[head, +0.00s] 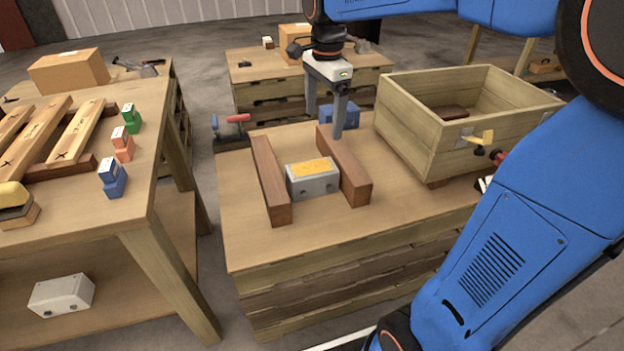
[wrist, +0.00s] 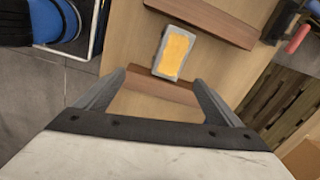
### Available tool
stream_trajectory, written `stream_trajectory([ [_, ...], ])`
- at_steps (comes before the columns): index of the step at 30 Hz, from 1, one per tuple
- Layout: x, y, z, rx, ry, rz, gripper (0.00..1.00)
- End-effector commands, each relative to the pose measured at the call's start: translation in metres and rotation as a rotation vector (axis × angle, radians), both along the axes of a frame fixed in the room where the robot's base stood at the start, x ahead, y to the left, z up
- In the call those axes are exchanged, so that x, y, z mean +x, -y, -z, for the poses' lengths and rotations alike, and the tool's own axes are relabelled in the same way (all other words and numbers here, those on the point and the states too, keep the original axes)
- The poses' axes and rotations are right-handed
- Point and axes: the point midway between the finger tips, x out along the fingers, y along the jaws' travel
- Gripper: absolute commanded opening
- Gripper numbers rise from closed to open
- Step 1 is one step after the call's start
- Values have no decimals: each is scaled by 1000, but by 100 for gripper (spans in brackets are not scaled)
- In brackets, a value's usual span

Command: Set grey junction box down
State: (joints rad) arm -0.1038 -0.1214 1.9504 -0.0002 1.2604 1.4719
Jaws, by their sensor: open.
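The grey junction box (head: 312,180) with a yellow-orange top sits on the wooden table between two brown wooden bars, the left bar (head: 270,180) and the right bar (head: 343,165). It also shows in the wrist view (wrist: 174,53), lying between the bars. My gripper (head: 325,120) is open and empty. It is above and behind the box, over the far end of the right bar, apart from the box. In the wrist view the fingers (wrist: 158,85) are spread, with one bar (wrist: 150,92) showing between them.
A large wooden crate (head: 405,105) stands on the right of the same table. A red-handled clamp (head: 238,119) is at the far left corner, and a blue block (head: 347,113) lies behind my gripper. A workbench (head: 150,190) with small coloured blocks stands at left.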

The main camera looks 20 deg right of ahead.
Motion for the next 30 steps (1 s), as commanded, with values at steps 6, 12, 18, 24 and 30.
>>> stream_trajectory([
  [6, 34, -10, 4, 1, -45, 168, 88],
  [12, 39, -12, 14, 0, -55, 205, 88],
  [18, 39, -12, 47, -1, -56, 204, 88],
  [24, 39, -12, 83, -1, -55, 203, 88],
  [30, 39, -12, 114, -1, -56, 203, 88],
])
